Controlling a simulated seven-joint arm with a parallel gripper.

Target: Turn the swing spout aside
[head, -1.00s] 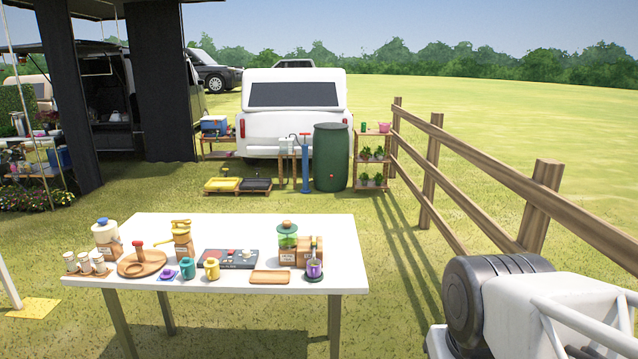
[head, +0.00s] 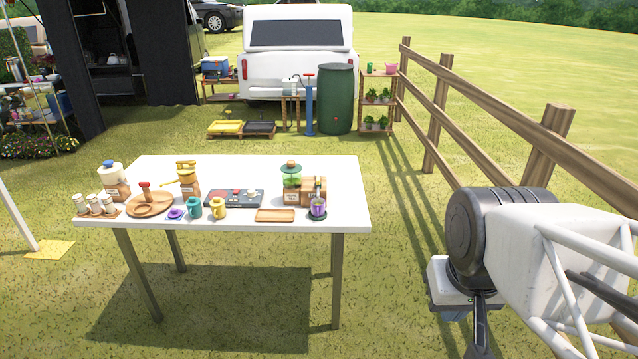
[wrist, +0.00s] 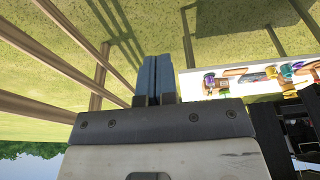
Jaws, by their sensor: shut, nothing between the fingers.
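No part is clearly recognizable as the swing spout.
A white table (head: 340,215) holds a yellow grinder (head: 187,180), mugs, jars and a control panel (head: 234,198). Behind it stand a green barrel (head: 337,100) and a plant shelf (head: 377,105). A wooden fence (head: 480,110) runs along the right. Grass between is open.

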